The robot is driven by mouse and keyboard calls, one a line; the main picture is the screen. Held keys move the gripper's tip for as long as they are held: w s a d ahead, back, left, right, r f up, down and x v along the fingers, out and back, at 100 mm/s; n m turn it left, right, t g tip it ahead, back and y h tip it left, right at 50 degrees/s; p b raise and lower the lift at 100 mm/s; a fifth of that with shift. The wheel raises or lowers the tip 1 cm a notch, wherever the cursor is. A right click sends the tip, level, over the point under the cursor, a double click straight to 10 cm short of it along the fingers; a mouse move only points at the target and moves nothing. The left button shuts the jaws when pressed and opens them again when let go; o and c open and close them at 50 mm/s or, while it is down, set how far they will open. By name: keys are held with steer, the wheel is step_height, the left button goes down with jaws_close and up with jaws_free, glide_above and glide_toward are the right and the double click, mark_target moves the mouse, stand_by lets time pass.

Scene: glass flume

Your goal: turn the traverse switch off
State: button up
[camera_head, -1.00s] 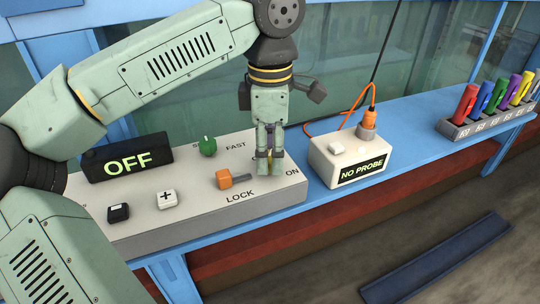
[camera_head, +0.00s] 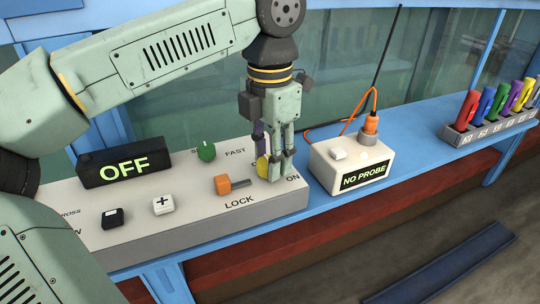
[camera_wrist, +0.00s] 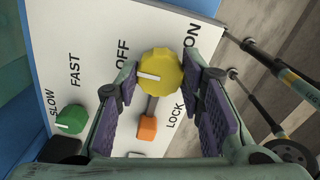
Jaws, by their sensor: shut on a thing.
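The traverse switch is a yellow knob (camera_head: 262,168) on the sloping grey panel (camera_head: 180,222), between the OFF and ON labels. In the wrist view the yellow knob (camera_wrist: 165,69) lies between my fingers, its white mark pointing left, on the OFF side and away from ON. My gripper (camera_head: 274,170) is shut on the knob, with its fingers on either side; it also shows in the wrist view (camera_wrist: 158,88). The head view shows the knob only partly, behind a finger. The dark display (camera_head: 125,168) reads OFF.
An orange lock lever (camera_head: 222,184) sits close beside the knob. A green SLOW/FAST knob (camera_head: 206,151) and two push buttons (camera_head: 162,205) are on the same panel. A white box (camera_head: 350,165) reading NO PROBE stands to the right, with an orange cable. Coloured probes (camera_head: 490,110) stand further right.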

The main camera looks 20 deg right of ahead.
stand_by(0.5)
steer(key=o, duration=1.2)
steer(key=shift+c, duration=0.2)
step_height(320, 180, up, 8)
steer(key=shift+f, duration=0.2)
